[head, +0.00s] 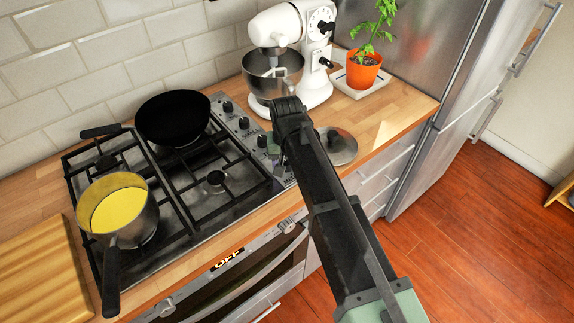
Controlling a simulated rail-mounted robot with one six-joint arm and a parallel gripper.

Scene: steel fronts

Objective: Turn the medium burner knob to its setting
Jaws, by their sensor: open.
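The gas hob (215,205) has a column of dark knobs along its right side. Two of the knobs, an upper one (228,106) and one below it (244,122), are in plain view, and another (262,141) sits beside my gripper. Which one is the medium burner knob cannot be told, and the pointers are too small to read. My gripper (274,154) hangs over the lower part of the knob strip, partly hidden behind my wrist. Its fingertips are hard to make out, and I see nothing held. Whether it touches a knob is unclear.
A black frying pan (172,118) stands on the back burner, and a saucepan (122,210) with yellow contents at front left. A wooden board (40,270) lies left.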

